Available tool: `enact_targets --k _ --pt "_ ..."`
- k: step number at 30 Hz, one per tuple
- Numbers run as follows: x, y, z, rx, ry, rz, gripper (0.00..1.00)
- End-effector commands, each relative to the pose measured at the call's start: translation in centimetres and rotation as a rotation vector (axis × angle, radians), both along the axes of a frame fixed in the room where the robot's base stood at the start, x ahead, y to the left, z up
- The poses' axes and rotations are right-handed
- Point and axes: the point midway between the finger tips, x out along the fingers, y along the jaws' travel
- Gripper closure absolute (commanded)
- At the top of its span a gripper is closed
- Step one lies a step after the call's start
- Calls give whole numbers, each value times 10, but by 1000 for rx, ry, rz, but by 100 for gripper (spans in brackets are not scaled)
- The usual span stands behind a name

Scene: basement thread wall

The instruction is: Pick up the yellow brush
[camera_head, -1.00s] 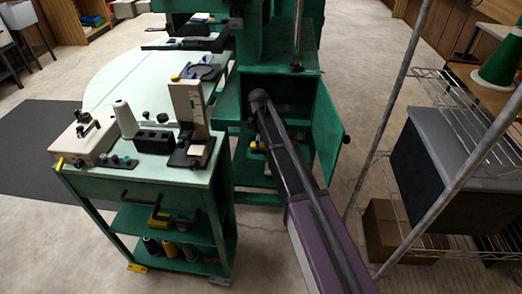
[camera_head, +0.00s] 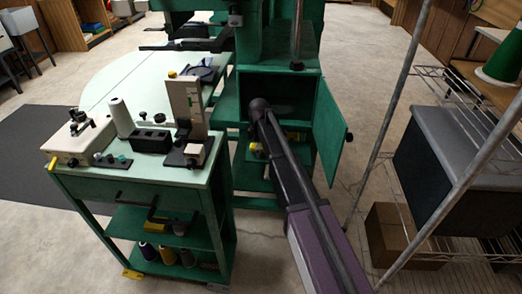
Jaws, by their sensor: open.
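I cannot make out the yellow brush for certain. A small yellow item (camera_head: 52,163) is at the front left corner of the green cart's top. Yellow patches (camera_head: 293,136) also show low in the green cabinet, partly hidden behind my arm. My arm reaches from the lower right to the open cabinet, and its rounded joint is in front of the opening. My gripper's fingers are not visible, so their place relative to any yellow item cannot be seen.
The green cart (camera_head: 200,185) holds a white cone, a black block and an upright device. The cabinet door (camera_head: 331,125) stands open right of my arm. A wire rack (camera_head: 425,245) with a dark bin (camera_head: 450,160) is at the right. Floor shows between the cabinet and rack.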

Motion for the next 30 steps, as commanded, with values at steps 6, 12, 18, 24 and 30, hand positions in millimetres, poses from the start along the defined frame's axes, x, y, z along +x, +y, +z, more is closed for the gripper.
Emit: enact_targets --k 6,12,18,24,30 --pt "0 0 0 0 0 0 17" --pt "0 0 0 0 0 1 77" --pt "0 1 0 0 0 1 100" --pt "0 1 0 0 0 1 100" --pt "0 1 4 0 0 1 100"
